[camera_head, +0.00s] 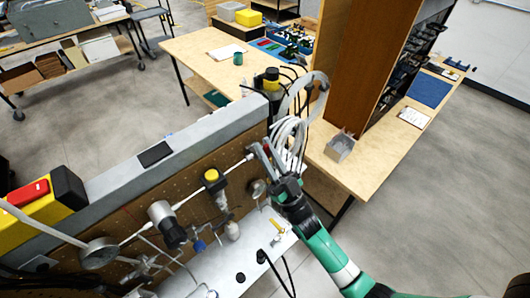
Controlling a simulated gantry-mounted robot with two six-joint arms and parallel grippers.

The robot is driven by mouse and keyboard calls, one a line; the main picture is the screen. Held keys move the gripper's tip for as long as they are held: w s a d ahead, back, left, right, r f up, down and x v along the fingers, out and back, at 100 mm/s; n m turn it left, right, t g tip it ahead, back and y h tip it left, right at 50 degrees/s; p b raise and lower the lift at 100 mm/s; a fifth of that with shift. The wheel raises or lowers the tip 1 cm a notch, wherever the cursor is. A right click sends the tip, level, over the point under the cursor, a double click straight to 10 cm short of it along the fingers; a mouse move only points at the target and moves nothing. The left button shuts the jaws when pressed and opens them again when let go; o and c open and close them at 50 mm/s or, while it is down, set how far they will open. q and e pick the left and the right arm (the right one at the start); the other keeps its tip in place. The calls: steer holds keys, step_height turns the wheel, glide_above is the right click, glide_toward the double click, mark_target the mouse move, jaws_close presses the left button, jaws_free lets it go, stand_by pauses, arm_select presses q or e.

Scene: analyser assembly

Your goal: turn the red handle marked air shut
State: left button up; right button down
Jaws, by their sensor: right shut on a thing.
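My right gripper (264,155) reaches up from the lower right on its green and white arm. It is shut at the right end of the pipework on the brown perforated panel (135,222). A small bit of red, the red handle (267,148), shows at its fingertips. The gripper covers most of the handle, so its turned angle and the air marking cannot be read. A metal pipe (236,162) runs left from there to a black and yellow regulator (213,182). My left gripper is out of view.
A round gauge (99,252) and a silver filter body (166,222) stand out from the panel. Pale looped hoses (288,140) hang just behind my right gripper. A wooden bench (365,170) stands behind. Open floor (435,220) lies to the right.

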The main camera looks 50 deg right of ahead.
stand_by(0.3)
steer(key=c, duration=0.8)
jaws_free()
steer(key=b+v, duration=0.2)
steer(key=v, duration=0.9)
steer(key=shift+s+f, duration=0.2)
steer(key=shift+s, duration=0.05)
